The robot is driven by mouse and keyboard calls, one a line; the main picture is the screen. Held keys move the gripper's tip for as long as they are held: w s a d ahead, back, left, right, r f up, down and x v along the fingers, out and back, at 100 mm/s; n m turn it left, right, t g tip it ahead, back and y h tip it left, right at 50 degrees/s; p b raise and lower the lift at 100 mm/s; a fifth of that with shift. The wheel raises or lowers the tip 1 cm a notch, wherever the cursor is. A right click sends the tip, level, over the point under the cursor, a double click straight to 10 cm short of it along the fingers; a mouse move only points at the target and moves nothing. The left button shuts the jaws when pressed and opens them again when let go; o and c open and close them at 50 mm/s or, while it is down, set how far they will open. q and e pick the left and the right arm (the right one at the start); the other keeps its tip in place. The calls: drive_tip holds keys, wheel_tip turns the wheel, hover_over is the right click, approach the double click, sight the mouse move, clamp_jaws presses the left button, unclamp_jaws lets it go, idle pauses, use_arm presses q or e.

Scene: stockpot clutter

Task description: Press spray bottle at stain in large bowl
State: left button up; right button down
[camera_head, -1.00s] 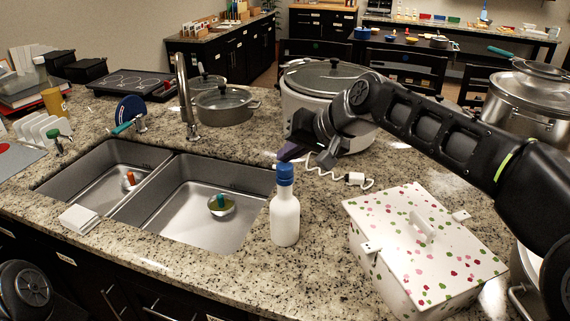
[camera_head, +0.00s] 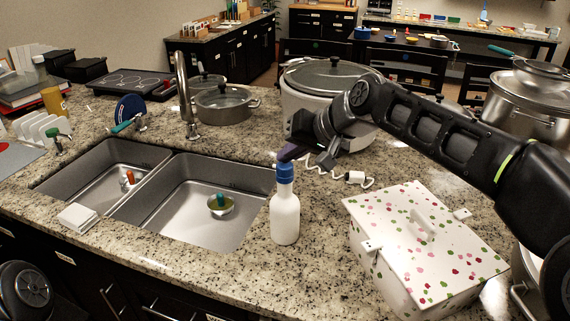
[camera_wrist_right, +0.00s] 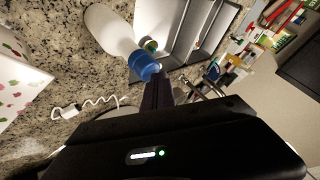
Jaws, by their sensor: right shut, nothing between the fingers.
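The spray bottle (camera_head: 285,219), white with a blue top, stands upright on the counter just right of the sink. My right gripper (camera_head: 291,152) is shut and empty, with its fingertips at the bottle's blue top; I cannot tell whether they touch. In the right wrist view the dark fingers (camera_wrist_right: 157,92) end close beside the blue top (camera_wrist_right: 145,67). A metal bowl (camera_head: 228,208) sits in the right sink basin. It holds something yellowish and a green-topped item (camera_head: 220,200); I cannot make out a stain clearly. My left gripper is out of view.
A white spotted box (camera_head: 415,240) stands right of the bottle. A large lidded cooker (camera_head: 300,100) is behind my right gripper, with a white coiled cord (camera_head: 355,178) nearby. The faucet (camera_head: 186,100) rises behind the sink. The counter in front of the bottle is clear.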

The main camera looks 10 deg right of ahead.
sight(288, 166)
idle(0.4)
drive_tip(key=shift+r+p, duration=0.35)
drive_tip(key=shift+p, duration=0.05)
wheel_tip(288, 166, up, 6)
drive_tip(key=p, duration=0.5)
idle(2.6)
